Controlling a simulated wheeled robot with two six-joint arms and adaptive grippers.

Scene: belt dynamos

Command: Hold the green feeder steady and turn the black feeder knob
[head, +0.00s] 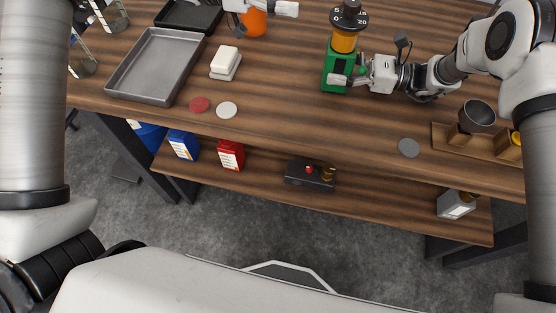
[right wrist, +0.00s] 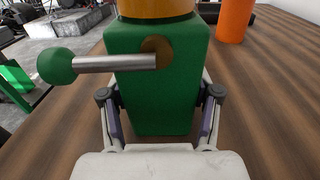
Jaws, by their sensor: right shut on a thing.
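The green feeder (head: 337,70) stands upright on the table at the upper right of the head view, with a yellow-orange section (head: 343,42) above its body. The black feeder knob (head: 349,17), with white marks, sits on top. My right gripper (head: 350,80) is shut on the green body low down; the right wrist view shows its fingers on either side of the green feeder (right wrist: 155,90). A metal crank with a green ball (right wrist: 56,66) sticks out there. My left gripper (head: 285,9) is at the top edge, left of the knob and apart from it, partly cut off.
An orange cylinder (head: 253,24) stands beside my left gripper. A grey metal tray (head: 155,66), a white block on a dish (head: 225,62) and red and white discs lie left. A wooden rack (head: 480,143) with a dark cup is right. The table's middle is clear.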

